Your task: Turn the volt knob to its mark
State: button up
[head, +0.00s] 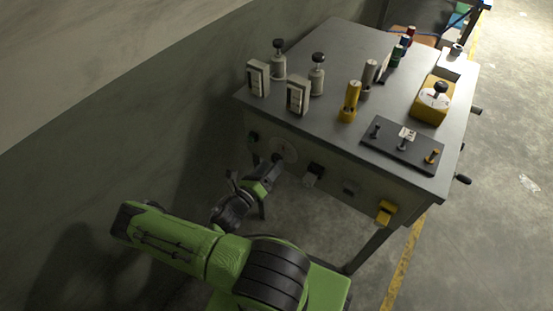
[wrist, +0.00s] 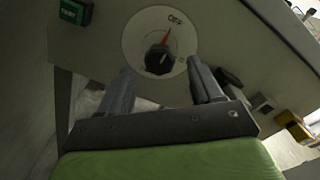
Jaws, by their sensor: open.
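The black knob (wrist: 158,60) sits on a pale round dial (wrist: 140,32) on the front panel of the table. In the head view the dial (head: 284,149) is partly hidden by my arm. My gripper (wrist: 160,80) is open, with one finger to the left and one to the right, just short of the knob. No contact with the knob shows. In the head view my gripper (head: 272,165) is at the panel's left part.
A green-faced switch (wrist: 73,11) is left of the dial. A black fitting (head: 314,170), a grey one (head: 351,187) and a yellow one (head: 385,211) are on the panel to the right. The grey table (head: 335,50) carries several controls. A wall (head: 130,110) stands left.

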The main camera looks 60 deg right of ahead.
aim_at(275, 161)
jog(key=d, duration=0.4)
jog(key=shift+s+d, duration=0.35)
jog(key=c, duration=1)
